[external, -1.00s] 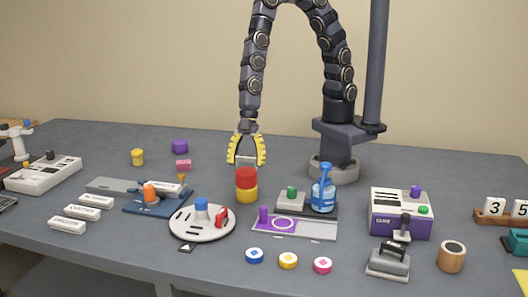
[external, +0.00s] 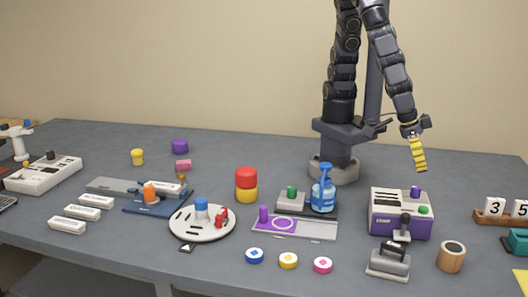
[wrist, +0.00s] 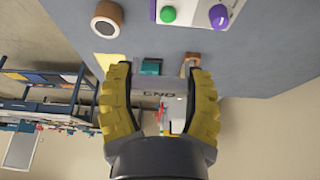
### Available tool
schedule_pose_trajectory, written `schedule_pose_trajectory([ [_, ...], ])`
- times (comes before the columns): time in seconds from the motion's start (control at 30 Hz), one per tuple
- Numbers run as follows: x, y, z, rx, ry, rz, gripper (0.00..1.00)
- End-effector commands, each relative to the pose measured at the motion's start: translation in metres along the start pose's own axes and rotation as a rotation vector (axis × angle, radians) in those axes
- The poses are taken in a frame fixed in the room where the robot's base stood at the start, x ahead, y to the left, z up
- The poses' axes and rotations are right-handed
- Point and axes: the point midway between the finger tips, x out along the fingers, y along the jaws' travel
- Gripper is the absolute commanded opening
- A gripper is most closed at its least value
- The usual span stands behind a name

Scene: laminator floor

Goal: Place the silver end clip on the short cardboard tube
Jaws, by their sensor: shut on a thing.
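The silver end clip (wrist: 160,84), a grey piece marked "END", is held between the two yellow fingers of my gripper (wrist: 161,88) in the wrist view. In the external view my gripper (external: 420,170) is in the air at the right, above and behind the purple and white device; I cannot make out the clip there. The short cardboard tube (external: 451,257) stands upright on the table at the front right, apart from my gripper. Its dark round opening faces up. The tube also shows at the top left of the wrist view (wrist: 107,20).
The purple and white device (external: 400,213) and a grey stamp-like tool (external: 389,263) stand left of the tube. A wooden number stand (external: 500,218) and a teal object (external: 520,242) are to its right. A blue bottle (external: 323,193) stands further left.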

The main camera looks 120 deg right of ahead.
Motion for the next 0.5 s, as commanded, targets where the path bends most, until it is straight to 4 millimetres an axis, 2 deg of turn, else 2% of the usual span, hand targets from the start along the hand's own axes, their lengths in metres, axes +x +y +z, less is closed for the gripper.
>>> schedule_pose_trajectory([
  [0.07,0.003,-0.004,-0.008,-0.027,0.002,-0.012,0.36],
  [0.17,0.01,0.002,-0.014,-0.037,0.003,-0.017,0.36],
  [0.5,0.056,0.059,-0.039,-0.035,0.001,-0.015,0.36],
])
